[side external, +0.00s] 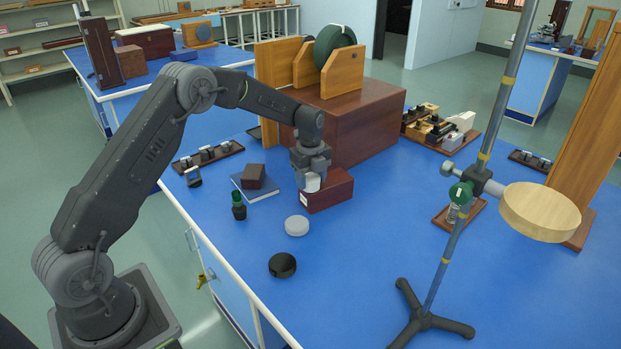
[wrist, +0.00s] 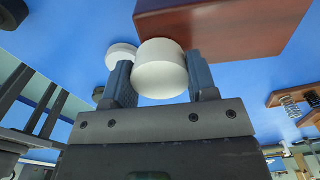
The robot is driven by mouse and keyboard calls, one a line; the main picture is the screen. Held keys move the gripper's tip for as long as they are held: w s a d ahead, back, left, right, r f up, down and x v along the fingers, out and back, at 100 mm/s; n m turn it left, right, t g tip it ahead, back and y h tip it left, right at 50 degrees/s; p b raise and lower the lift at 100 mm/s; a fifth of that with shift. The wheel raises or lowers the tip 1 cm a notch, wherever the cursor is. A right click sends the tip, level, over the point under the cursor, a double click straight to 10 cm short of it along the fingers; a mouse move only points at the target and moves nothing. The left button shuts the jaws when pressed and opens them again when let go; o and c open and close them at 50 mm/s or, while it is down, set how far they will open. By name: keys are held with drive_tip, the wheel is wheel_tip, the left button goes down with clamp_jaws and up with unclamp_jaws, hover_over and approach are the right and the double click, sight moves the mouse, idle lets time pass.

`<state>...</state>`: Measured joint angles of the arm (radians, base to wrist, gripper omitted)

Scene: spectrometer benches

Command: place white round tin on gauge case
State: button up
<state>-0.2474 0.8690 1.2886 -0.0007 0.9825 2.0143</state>
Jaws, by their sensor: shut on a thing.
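The white round tin (side external: 312,183) is between the jaws of my gripper (side external: 311,178), which is shut on it. The wrist view shows the tin (wrist: 160,68) gripped between both fingers (wrist: 161,80). The reddish-brown box with a small white label, apparently the gauge case (side external: 330,192), lies on the blue bench top. It also shows in the wrist view (wrist: 215,22). The tin is at the box's left end in the side view and overlaps its edge in the wrist view. I cannot tell whether it touches the box.
A second white round disc (side external: 297,226) and a black round pot (side external: 282,265) stand in front. A large wooden instrument base (side external: 365,120) stands behind. A stand (side external: 440,262) is right.

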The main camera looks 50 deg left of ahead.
sight(311, 177)
drive_tip(key=shift+f, duration=0.1)
drive_tip(key=o, duration=0.9)
wheel_tip(311, 177, up, 12)
drive_tip(key=r, duration=0.1)
drive_tip(key=s+d+r+n+t, duration=0.1)
drive_tip(key=s+d+r+n, duration=0.3)
drive_tip(key=s+r, duration=0.25)
drive_tip(key=s+d+r+n+t, duration=0.2)
drive_tip(key=s+d+r+n, duration=0.35)
drive_tip(key=s, duration=0.35)
drive_tip(key=s+d+f+n+t, duration=0.1)
drive_tip(key=s+n, duration=0.2)
drive_tip(key=s, duration=0.3)
drive_tip(key=s+d+f+n, duration=0.1)
drive_tip(key=s+n, duration=0.3)
drive_tip(key=s, duration=0.2)
drive_tip(key=s+d+f+n+t, duration=0.1)
drive_tip(key=s+d+n, duration=0.1)
drive_tip(key=s, duration=0.4)
drive_tip(key=shift+s+f+n+t, duration=0.1)
drive_tip(key=shift+f+n+t, duration=0.2)
drive_tip(key=shift+n, duration=0.55)
